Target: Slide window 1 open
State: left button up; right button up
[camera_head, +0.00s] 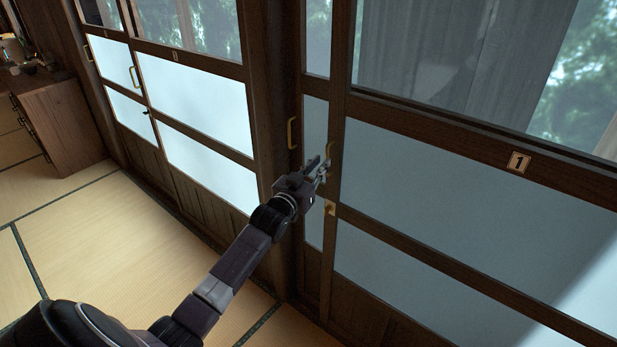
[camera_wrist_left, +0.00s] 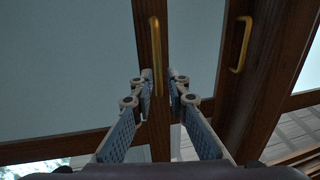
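Window 1 (camera_head: 450,180) is a wood-framed sliding panel on the right, marked by a plaque with a 1 (camera_head: 518,161). Its brass handle (camera_head: 330,150) is upright on the panel's left stile. The handle also shows in the left wrist view (camera_wrist_left: 156,50), which looks upside down. My left gripper (camera_head: 322,168) is at this handle. In the wrist view its fingertips (camera_wrist_left: 161,84) stand apart, one on each side of the handle's near end, with a small gap visible. I cannot tell if either finger touches it. My right gripper is out of view.
A narrow glass strip (camera_head: 315,125) and another stile with a second brass handle (camera_head: 292,132) lie left of window 1's stile. More sliding panels (camera_head: 195,95) continue left. A wooden cabinet (camera_head: 60,120) stands at the far left. The tatami floor (camera_head: 110,240) is clear.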

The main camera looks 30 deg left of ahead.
pick_arm(q)
jog(key=s, duration=0.7)
jog(key=shift+s+d, duration=0.25)
jog(key=shift+d, duration=0.15)
